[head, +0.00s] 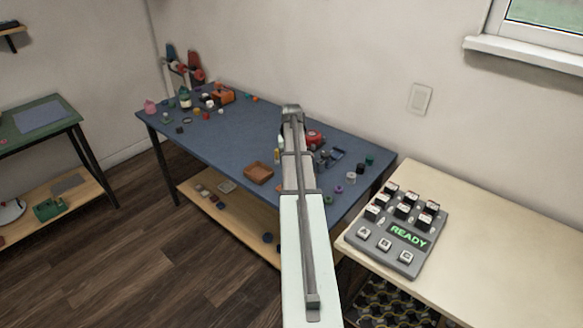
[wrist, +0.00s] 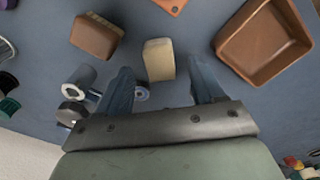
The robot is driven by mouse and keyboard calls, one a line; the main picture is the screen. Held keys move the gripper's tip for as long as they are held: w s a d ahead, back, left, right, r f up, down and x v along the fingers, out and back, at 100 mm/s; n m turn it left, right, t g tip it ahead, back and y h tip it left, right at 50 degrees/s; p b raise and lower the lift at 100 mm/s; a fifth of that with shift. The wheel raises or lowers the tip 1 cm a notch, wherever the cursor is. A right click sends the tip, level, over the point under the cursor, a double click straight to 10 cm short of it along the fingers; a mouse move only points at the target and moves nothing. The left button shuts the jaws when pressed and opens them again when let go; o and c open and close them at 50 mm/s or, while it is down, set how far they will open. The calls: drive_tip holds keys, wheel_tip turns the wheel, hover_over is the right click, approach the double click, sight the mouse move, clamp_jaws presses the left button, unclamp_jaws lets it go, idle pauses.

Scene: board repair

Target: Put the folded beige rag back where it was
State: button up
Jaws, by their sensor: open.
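A pale beige, soft-edged block, apparently the folded beige rag (wrist: 158,60), lies on the blue table in the wrist view. My gripper (wrist: 162,84) is open, with one finger on either side of the near end of the beige piece. Neither finger appears to touch it, and the gap on the right is wider. I cannot tell the fingers' height above the table. In the head view my arm hides the gripper and I cannot make out the rag.
A brown open tray (wrist: 262,48) lies right of the gripper; it also shows in the head view (head: 259,173). A brown block (wrist: 95,36) and a white-ended spool (wrist: 78,78) lie to the left. A grey READY panel (head: 398,230) sits on the cream bench.

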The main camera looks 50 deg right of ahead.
wheel_tip(320, 180, up, 9)
drive_tip(key=shift+f, duration=0.15)
